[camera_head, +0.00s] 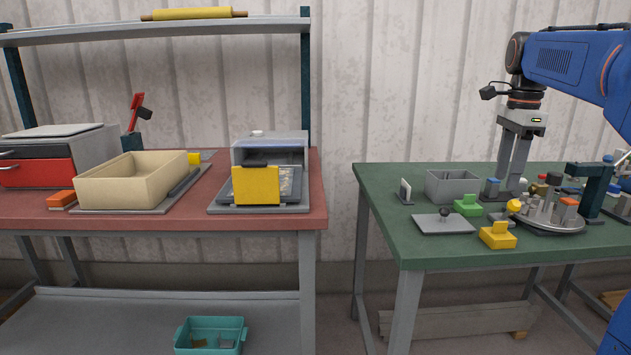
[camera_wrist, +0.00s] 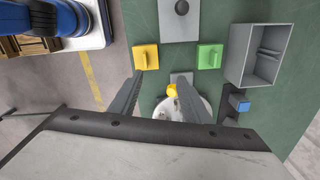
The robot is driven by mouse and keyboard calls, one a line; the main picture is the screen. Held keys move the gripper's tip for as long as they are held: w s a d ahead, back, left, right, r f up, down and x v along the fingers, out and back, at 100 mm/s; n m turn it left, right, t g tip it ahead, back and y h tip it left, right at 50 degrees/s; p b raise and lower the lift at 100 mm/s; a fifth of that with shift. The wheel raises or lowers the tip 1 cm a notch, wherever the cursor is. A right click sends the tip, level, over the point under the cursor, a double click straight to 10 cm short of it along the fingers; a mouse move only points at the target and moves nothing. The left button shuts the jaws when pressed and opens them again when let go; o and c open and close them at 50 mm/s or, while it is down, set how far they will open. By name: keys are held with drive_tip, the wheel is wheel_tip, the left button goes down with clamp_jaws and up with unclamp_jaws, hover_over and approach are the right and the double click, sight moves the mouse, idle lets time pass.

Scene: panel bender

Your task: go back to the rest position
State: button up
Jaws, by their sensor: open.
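My gripper (camera_head: 509,192) points straight down over the green table (camera_head: 385,185), among the small parts at its back. In the wrist view my gripper (camera_wrist: 158,88) has its two fingers well apart, with nothing held between them. A yellow knob (camera_wrist: 172,90) and part of a round grey plate show below, in the gap. I cannot tell the exact height of the fingertips above the table.
Near my gripper are a grey open box (camera_head: 452,186), a green block (camera_head: 467,206), a yellow block (camera_head: 497,236), a round plate with upright pegs (camera_head: 548,228) and a dark blue post (camera_head: 597,190). A red table (camera_head: 270,221) stands left, across a gap.

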drive_tip(key=s+a+f+n+t, duration=0.1)
drive_tip(key=s+a+f+n, duration=0.4)
drive_tip(key=s, duration=0.2)
drive_tip(key=s+a+f+n+t, duration=0.1)
drive_tip(key=s+a+f+n, duration=0.4)
drive_tip(key=s, duration=0.3)
drive_tip(key=s+a+f+n+t, duration=0.1)
drive_tip(key=s+a+f+n, duration=0.1)
drive_tip(key=s+f+n, duration=0.3)
drive_tip(key=s+a+f+n+t, duration=0.1)
drive_tip(key=s+a+f+n, duration=0.2)
drive_tip(key=s+f+n, duration=0.2)
drive_tip(key=s+f, duration=0.3)
drive_tip(key=f, duration=0.3)
drive_tip(key=shift+r, duration=0.1)
